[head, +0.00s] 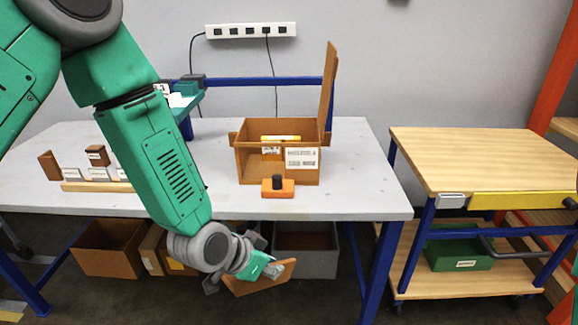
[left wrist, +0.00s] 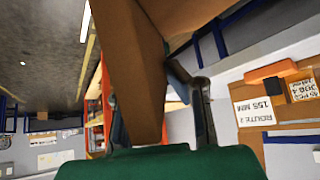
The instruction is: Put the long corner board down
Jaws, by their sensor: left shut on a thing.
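My left gripper (head: 270,268) is shut on the long corner board (head: 262,281), a brown board held in the air before the table's front edge and below the height of its top. The board is tilted, and the gripper hides part of it. In the left wrist view the board (left wrist: 138,65) runs up between the fingers (left wrist: 165,95) and out of the top of the picture. The grey table (head: 350,160) stands behind the gripper. My right gripper is not in view.
An open cardboard box (head: 252,165) with labels stands on the table, one flap upright. An orange block with a black knob (head: 278,187) sits before it. Small blocks (head: 97,156) stand behind a wooden strip (head: 95,187) at left. A wooden-topped cart (head: 470,155) at right is clear.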

